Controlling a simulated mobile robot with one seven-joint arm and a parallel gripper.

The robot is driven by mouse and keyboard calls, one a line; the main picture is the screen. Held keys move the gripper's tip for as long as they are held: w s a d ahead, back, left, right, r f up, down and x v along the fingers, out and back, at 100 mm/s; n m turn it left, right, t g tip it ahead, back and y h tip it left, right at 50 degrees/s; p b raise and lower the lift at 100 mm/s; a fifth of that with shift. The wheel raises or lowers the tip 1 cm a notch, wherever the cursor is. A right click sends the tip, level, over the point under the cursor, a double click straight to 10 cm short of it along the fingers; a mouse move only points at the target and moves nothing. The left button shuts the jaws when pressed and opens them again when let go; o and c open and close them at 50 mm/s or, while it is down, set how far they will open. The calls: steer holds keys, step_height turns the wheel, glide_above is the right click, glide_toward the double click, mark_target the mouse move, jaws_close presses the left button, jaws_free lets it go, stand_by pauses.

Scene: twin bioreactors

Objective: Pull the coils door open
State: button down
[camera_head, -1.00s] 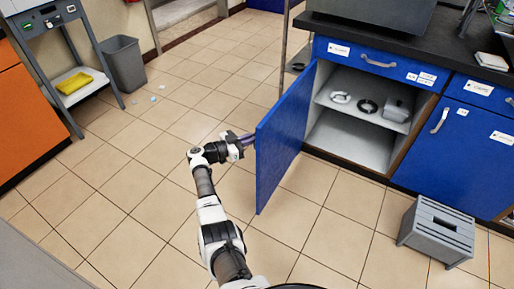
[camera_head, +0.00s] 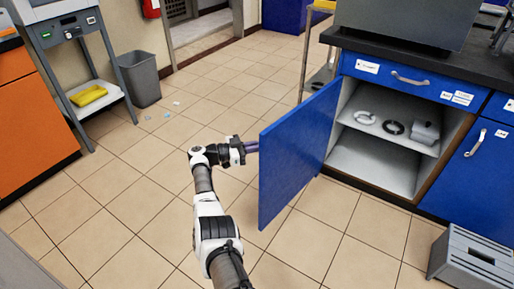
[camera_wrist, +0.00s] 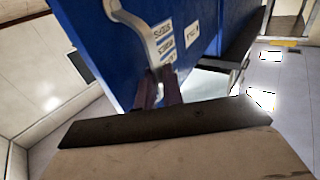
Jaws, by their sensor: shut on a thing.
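The blue coils door (camera_head: 298,155) stands swung wide open from its cabinet in the head view. My gripper (camera_wrist: 158,88) is shut on the lower end of this handle. In the head view my gripper (camera_head: 250,147) is at the door's left edge, and its grip on the handle is hidden behind the door.
A grey step stool (camera_head: 478,262) stands on the floor at the lower right. A grey bin (camera_head: 138,79) and a metal stand with a yellow cloth (camera_head: 88,95) are at the left. A thin-legged cart (camera_head: 318,77) stands behind the door.

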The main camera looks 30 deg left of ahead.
steer(key=shift+w+d+r, duration=0.25)
steer(key=shift+w+r, duration=0.05)
steer(key=shift+r, duration=0.05)
steer(key=c, duration=1.5)
jaws_free()
steer(key=shift+d+f, duration=0.15)
steer(key=shift+c, duration=0.2)
steer(key=shift+s, duration=0.1)
steer(key=b+v, duration=0.4)
steer(key=v, duration=1)
